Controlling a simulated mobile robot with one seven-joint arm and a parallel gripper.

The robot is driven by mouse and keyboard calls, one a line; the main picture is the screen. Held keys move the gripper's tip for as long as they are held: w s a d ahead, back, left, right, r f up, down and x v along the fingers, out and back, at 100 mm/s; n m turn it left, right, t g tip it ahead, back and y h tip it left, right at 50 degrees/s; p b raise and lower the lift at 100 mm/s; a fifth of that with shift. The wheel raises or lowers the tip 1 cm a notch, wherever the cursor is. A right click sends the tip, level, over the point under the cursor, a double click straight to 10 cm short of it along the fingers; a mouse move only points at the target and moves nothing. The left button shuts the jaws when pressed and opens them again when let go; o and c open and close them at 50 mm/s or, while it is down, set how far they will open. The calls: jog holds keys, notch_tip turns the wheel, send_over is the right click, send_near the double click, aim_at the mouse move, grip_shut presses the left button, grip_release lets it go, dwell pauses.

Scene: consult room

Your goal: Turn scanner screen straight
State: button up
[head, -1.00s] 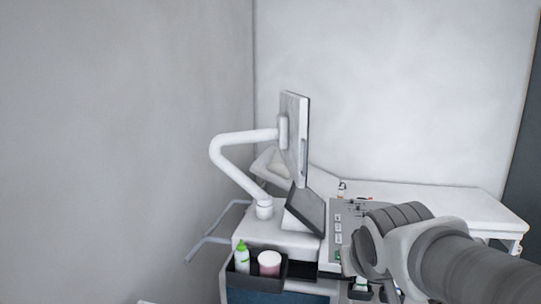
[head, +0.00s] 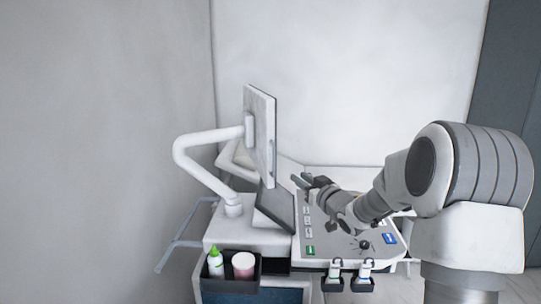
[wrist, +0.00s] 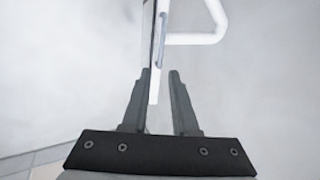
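The scanner screen (head: 261,138) is a thin pale panel on a bent white arm (head: 190,168). In the head view it stands upright and is seen nearly edge-on, turned to the right. My gripper (head: 302,182) is just right of the screen's lower edge, above the control panel. In the wrist view my gripper (wrist: 162,73) is open, with a clear gap between its fingers. The screen (wrist: 156,55) shows there as a narrow strip, its lower end in line with the gap, nearer the left finger. I cannot tell whether they touch.
A small tilted touch display (head: 275,208) and the control panel (head: 335,240) lie below the screen. A black bin (head: 230,268) holds a green-capped bottle (head: 215,262) and a pink-and-white jar (head: 243,265). A side rail (head: 180,243) is at left; walls stand behind.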

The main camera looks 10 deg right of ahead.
aim_at(274, 159)
jog(key=shift+y, duration=0.4)
jog(key=p+x, duration=0.4)
jog(key=x, duration=1.3)
jog(key=shift+w, duration=0.45)
jog(key=shift+c, duration=0.3)
grip_shut()
jog(key=shift+a, duration=0.1)
